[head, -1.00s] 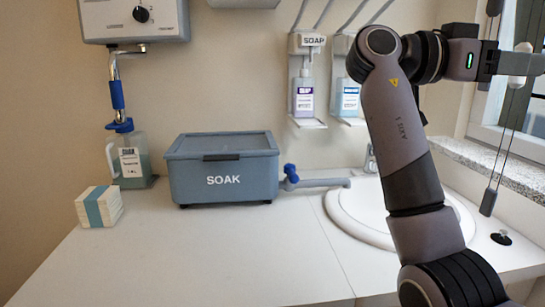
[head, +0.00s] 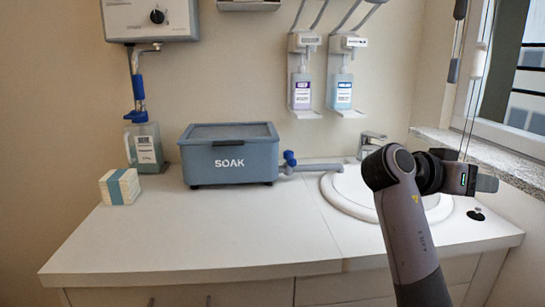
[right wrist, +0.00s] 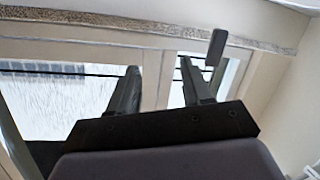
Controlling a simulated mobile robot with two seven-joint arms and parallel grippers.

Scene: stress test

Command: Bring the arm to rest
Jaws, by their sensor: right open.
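My right arm (head: 408,230) rises from the bottom edge at the right of the head view, in front of the sink. It bends at the top, and my right gripper (head: 487,183) points to the right, towards the window side. In the right wrist view my right gripper (right wrist: 160,85) has its two dark fingers apart. Nothing is between them, and the window and its sill show beyond. My left gripper is not in view.
A white counter (head: 220,235) carries a grey SOAK box (head: 230,162), a jug (head: 146,148), a banded stack (head: 119,187) and a sink (head: 350,198). Two bottle dispensers hang on the wall. A stone sill (head: 490,155) and hanging cords (head: 478,75) are near my right gripper.

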